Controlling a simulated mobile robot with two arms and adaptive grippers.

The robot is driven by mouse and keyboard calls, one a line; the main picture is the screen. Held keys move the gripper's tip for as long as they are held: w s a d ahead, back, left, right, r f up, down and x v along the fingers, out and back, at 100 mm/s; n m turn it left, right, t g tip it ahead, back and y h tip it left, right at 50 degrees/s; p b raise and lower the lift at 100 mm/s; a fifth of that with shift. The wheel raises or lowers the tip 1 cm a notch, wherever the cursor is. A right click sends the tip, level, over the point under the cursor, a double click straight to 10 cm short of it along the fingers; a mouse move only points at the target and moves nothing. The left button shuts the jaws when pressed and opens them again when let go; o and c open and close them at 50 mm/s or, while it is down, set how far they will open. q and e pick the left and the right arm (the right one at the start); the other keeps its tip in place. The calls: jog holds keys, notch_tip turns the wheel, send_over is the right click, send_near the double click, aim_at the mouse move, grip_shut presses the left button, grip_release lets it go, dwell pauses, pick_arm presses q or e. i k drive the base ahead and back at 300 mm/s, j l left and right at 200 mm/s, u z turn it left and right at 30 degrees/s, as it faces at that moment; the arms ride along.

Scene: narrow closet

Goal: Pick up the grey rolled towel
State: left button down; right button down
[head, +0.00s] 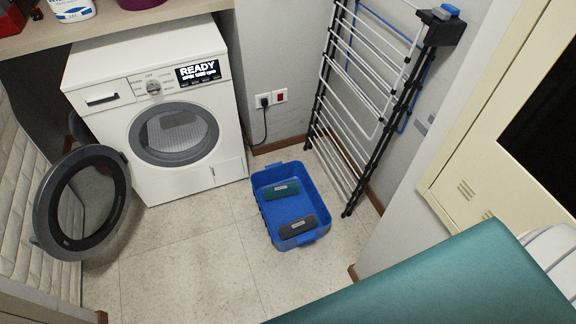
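A dark grey rolled towel (298,227) with a small pale label lies in the near end of a blue basket (258,208) on the floor. A dark green rolled towel (281,190) with a similar label lies behind it in the same basket, with a gap between the two. Neither of my grippers shows in the head view.
A white washing machine (190,185) stands at the left with its round door (119,200) swung open. A folded drying rack (345,110) leans on the wall behind the basket. A teal padded surface (450,285) fills the lower right. The floor (190,260) left of the basket is clear.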

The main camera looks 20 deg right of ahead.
aim_at(301, 224)
jog(key=z, duration=0.8)
